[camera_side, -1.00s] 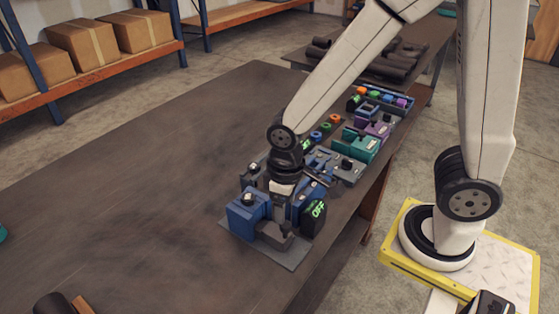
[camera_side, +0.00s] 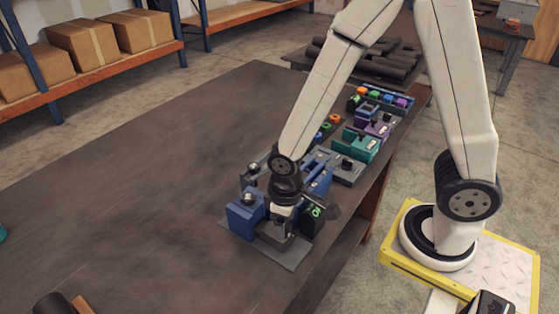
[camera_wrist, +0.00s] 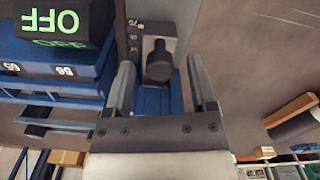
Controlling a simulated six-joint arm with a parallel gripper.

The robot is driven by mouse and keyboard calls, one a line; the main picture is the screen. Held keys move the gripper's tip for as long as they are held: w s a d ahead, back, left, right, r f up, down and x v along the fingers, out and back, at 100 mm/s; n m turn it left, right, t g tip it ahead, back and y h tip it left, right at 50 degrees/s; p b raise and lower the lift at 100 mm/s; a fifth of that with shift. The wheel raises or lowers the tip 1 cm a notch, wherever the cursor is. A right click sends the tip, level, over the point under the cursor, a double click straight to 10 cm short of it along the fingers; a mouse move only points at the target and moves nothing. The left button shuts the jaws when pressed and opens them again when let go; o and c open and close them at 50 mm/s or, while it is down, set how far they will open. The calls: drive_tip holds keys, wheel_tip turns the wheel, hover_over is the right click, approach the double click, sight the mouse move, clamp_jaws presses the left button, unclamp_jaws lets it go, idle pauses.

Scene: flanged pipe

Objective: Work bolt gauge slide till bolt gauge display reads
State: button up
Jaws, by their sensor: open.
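The bolt gauge display (camera_wrist: 60,22) is a dark block with green text, upside down in the wrist view, reading OFF. In the side view the display (camera_side: 312,218) is partly covered by my wrist. The gauge slide (camera_wrist: 152,45) looks grey with a dark round knob (camera_wrist: 159,66) and small scale numbers beside it. My gripper (camera_wrist: 160,72) is open, with one finger on each side of the knob; I cannot tell whether either finger touches it. In the side view my gripper (camera_side: 282,226) is low over the gauge, and its fingertips are hard to make out.
A blue block (camera_side: 241,222) with a dark knob stands just left of my gripper on a grey plate (camera_side: 287,258). Teal (camera_side: 361,145) and purple (camera_side: 378,122) devices line the table's right side. The table (camera_side: 130,180) is clear to the left.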

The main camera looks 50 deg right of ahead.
clamp_jaws()
idle(1.3)
